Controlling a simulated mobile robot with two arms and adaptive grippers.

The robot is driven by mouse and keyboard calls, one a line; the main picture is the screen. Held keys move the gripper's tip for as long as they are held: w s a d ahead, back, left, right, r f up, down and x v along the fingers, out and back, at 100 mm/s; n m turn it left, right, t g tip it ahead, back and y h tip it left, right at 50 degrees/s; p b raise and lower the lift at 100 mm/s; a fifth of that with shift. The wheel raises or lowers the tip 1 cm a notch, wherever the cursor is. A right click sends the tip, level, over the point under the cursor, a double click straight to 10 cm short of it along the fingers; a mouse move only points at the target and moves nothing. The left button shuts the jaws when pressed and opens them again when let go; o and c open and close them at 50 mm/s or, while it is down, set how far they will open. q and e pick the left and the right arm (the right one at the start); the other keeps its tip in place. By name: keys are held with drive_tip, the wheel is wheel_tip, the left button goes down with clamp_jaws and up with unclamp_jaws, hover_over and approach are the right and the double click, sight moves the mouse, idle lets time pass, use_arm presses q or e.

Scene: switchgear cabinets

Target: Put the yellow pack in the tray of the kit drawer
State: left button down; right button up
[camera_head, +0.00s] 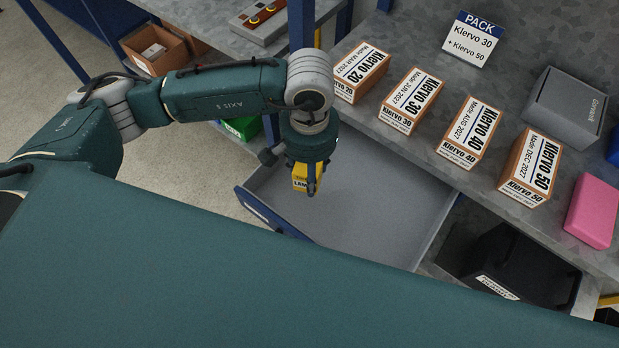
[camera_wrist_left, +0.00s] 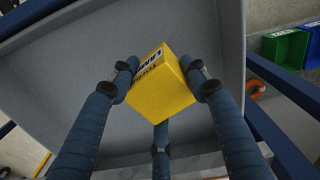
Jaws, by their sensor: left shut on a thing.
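The yellow pack (camera_head: 300,179) has a white label with black print. My left gripper (camera_head: 311,180) is shut on it, pointing down over the left part of the open drawer. In the left wrist view the yellow pack (camera_wrist_left: 162,84) sits between the dark blue fingers of my left gripper (camera_wrist_left: 160,90). The drawer's grey tray (camera_head: 375,200) has a blue front and looks empty where it shows. The tray floor (camera_wrist_left: 75,75) fills much of the wrist view behind the pack. The gap between pack and floor is hard to judge. My right gripper is not in view.
Several labelled Klervo boxes (camera_head: 468,133) stand on the grey bench above the drawer, with a PACK sign (camera_head: 474,40), a grey box (camera_head: 566,108) and a pink block (camera_head: 592,211). A black case (camera_head: 520,268) is below. A green bin (camera_head: 241,128) is beyond my arm.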

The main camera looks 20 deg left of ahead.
use_arm(q)
wheel_tip(320, 180, down, 5)
drive_tip(key=shift+r+p, duration=0.2)
drive_tip(key=shift+p, duration=0.1)
drive_tip(key=shift+f, duration=0.2)
drive_tip(key=c, duration=1.3)
unclamp_jaws()
drive_tip(key=shift+b, duration=0.3)
drive_tip(key=shift+c, duration=0.2)
drive_tip(key=o, duration=0.4)
drive_tip(key=shift+o, duration=0.2)
drive_tip(key=shift+r, duration=0.1)
